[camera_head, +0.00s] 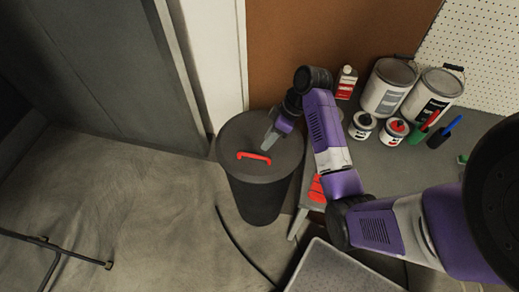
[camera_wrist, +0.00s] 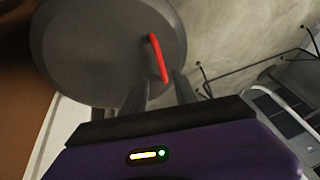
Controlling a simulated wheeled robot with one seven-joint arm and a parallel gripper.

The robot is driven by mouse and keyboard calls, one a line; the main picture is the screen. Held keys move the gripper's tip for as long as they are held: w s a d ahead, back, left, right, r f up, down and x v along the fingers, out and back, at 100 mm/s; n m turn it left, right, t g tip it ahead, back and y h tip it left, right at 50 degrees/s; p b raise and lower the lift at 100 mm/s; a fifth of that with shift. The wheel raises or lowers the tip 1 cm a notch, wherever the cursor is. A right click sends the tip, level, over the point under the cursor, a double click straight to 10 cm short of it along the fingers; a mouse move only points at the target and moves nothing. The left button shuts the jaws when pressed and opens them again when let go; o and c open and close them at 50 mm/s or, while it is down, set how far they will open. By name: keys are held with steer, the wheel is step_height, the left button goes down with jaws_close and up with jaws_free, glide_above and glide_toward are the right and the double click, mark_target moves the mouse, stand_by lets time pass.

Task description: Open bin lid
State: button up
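The bin (camera_head: 258,200) is a dark grey round tub standing on the floor. Its flat grey lid (camera_head: 235,135) lies on top, closed, and carries a red bar handle (camera_head: 254,156). The lid (camera_wrist: 85,45) and the handle (camera_wrist: 158,58) also show in the wrist view. My gripper (camera_head: 268,142) is over the lid, just beyond the handle and a little to its right. In the wrist view its two fingers (camera_wrist: 159,80) are apart with nothing held between them. The handle's near end appears ahead of the gap; I cannot tell the exact height between them.
A grey workbench (camera_head: 395,165) stands right of the bin, with paint cans (camera_head: 387,88), small jars (camera_head: 362,125) and a red-and-white bottle (camera_head: 346,82). A grey tray (camera_head: 340,270) is in front. A white post (camera_head: 213,60) and brown wall are behind. The floor at left is mostly clear.

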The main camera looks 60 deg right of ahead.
glide_above(259, 152)
steer(key=s+a, duration=0.2)
steer(key=a, duration=0.1)
steer(key=shift+s+f, duration=0.1)
steer(key=shift+f, duration=3.35)
jaws_close()
